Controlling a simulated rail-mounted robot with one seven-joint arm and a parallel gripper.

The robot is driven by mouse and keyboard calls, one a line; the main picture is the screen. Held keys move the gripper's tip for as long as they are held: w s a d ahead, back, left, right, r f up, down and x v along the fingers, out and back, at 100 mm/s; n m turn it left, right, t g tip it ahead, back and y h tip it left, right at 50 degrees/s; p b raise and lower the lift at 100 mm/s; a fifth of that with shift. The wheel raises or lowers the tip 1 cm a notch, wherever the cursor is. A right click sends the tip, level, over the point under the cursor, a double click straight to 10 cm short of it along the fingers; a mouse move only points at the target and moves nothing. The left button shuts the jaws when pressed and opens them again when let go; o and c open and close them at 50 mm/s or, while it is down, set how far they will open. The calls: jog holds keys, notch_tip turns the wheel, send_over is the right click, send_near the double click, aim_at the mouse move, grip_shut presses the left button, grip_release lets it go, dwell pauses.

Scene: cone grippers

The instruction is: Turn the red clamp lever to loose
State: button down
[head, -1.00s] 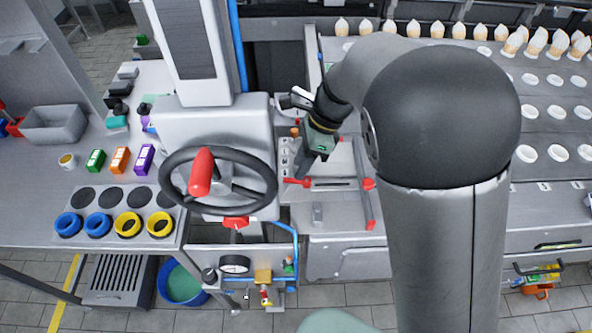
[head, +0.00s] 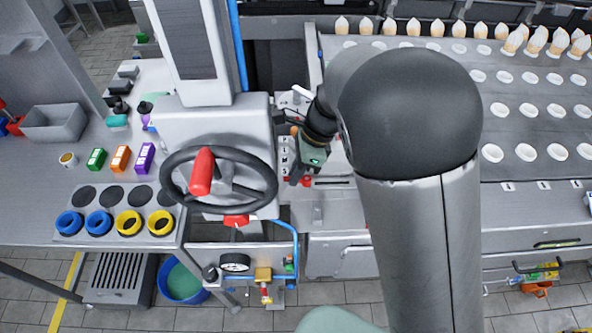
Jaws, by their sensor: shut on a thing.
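The red clamp lever (head: 306,181) sits on the grey machine top, right of the handwheel, and only a small red part of it shows. My gripper (head: 297,179) points down at it, with its dark fingers shut on the lever and covering most of it. The lever's exact angle cannot be told behind the fingers.
A dark handwheel (head: 219,181) with a red knob (head: 202,172) stands close to the left of my gripper. Another red part (head: 236,221) is below the wheel. A conveyor with white cups (head: 558,152) and cones lies to the right, partly hidden by my arm.

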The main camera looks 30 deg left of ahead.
jog(key=n, duration=0.1)
jog(key=n+h, duration=0.1)
jog(key=n+p, duration=0.1)
jog(key=n, duration=0.1)
jog(key=shift+s+d+r+g+h, duration=0.1)
jog(key=shift+s+d+g+h, duration=0.1)
jog(key=shift+s+g+h, duration=0.15)
jog(key=n, duration=0.1)
jog(key=n+h, duration=0.1)
jog(key=n, duration=0.2)
jog(key=shift+s+d+n+h+p, duration=0.3)
jog(key=shift+d+h+p, duration=0.05)
jog(key=n+h, duration=0.1)
jog(key=n, duration=0.1)
jog(key=d+n+h, duration=0.1)
jog(key=n, duration=0.1)
jog(key=shift+s, duration=0.15)
jog(key=shift+d+n+t+h+b, duration=0.25)
jog(key=shift+n+t, duration=0.2)
jog(key=shift+n, duration=0.55)
jog(key=shift+d+n+t+h+b, duration=0.15)
jog(key=shift+n+t+h+b, duration=0.2)
jog(key=shift+n, duration=0.65)
jog(key=c, duration=1.5)
grip_release()
jog(key=shift+o, duration=0.2)
